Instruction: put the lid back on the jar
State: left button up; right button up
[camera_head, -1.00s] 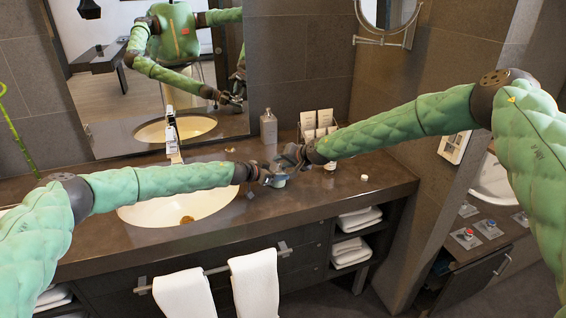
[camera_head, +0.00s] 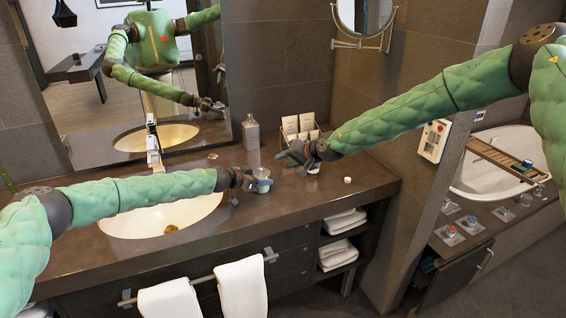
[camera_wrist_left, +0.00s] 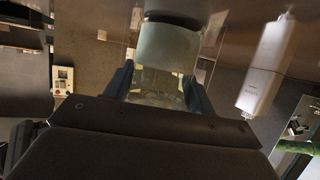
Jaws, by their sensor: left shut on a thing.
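My left gripper (camera_head: 250,180) is shut on a small translucent jar (camera_head: 261,181) above the counter, right of the basin. In the left wrist view the jar (camera_wrist_left: 165,55) is between the two fingers, with a clear lower part and a pale, frosted upper band. A dark round part (camera_wrist_left: 173,17) shows at its top; I cannot tell whether this is the lid. My right gripper (camera_head: 291,159) is to the right of the jar, apart from it. Its fingers look spread, with nothing clearly held between them.
A small white round item (camera_head: 347,180) lies on the counter (camera_head: 370,188) at right. Another small white item (camera_head: 314,168) is partly hidden by my right gripper. A soap bottle (camera_head: 251,133) and a card holder (camera_head: 300,128) stand behind. The basin (camera_head: 150,220) is at left.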

pick_arm(q)
jog(key=shift+s+f, duration=0.15)
jog(key=shift+f, duration=0.25)
jog(key=o, duration=1.5)
jog(key=shift+r, duration=0.1)
jog(key=shift+a+r, duration=0.25)
jog(key=shift+b+v, duration=0.75)
jog(key=shift+v, duration=2.75)
jog(key=shift+f, duration=0.1)
